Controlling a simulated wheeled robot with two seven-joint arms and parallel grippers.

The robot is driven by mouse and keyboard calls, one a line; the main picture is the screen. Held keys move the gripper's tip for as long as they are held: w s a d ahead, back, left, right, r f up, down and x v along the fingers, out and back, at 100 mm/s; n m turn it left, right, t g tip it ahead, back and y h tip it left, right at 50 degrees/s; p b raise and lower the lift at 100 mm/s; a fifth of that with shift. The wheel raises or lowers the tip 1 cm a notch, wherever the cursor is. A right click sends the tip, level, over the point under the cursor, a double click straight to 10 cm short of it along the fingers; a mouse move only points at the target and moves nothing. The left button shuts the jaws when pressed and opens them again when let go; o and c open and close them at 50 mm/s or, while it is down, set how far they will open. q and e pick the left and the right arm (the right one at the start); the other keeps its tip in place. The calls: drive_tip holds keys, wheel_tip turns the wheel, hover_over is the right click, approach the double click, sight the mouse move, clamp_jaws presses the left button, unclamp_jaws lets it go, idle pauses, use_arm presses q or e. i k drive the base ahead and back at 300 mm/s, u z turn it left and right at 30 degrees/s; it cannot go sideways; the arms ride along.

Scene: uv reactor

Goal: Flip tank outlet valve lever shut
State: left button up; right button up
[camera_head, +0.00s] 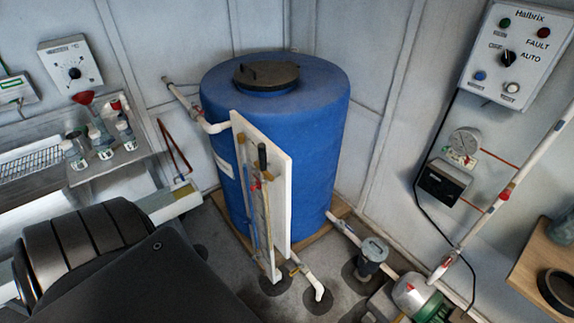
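The blue tank (325,140) stands upright in the corner, with a dark lid (266,76) on top. A white outlet pipe (343,229) leaves its lower right side and runs to a grey round-topped fitting (372,252). A short white elbow pipe (313,284) with a small brass-coloured fitting (296,267) sits at the tank's front foot. I cannot make out which small part is the outlet valve lever, nor its position. Neither gripper is in view. A dark arm link of mine fills the lower left.
A white upright panel (281,190) stands before the tank. A green pump (420,300) sits on the floor at lower right. A control box (516,55) and gauge (466,141) hang on the right wall. A bench with bottles (102,142) is at left.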

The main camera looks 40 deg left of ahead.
sight(350, 228)
drive_tip(key=u, duration=0.5)
drive_tip(key=k, duration=0.7)
drive_tip(key=u, duration=0.1)
drive_tip(key=i, duration=0.9)
drive_tip(key=u, duration=0.05)
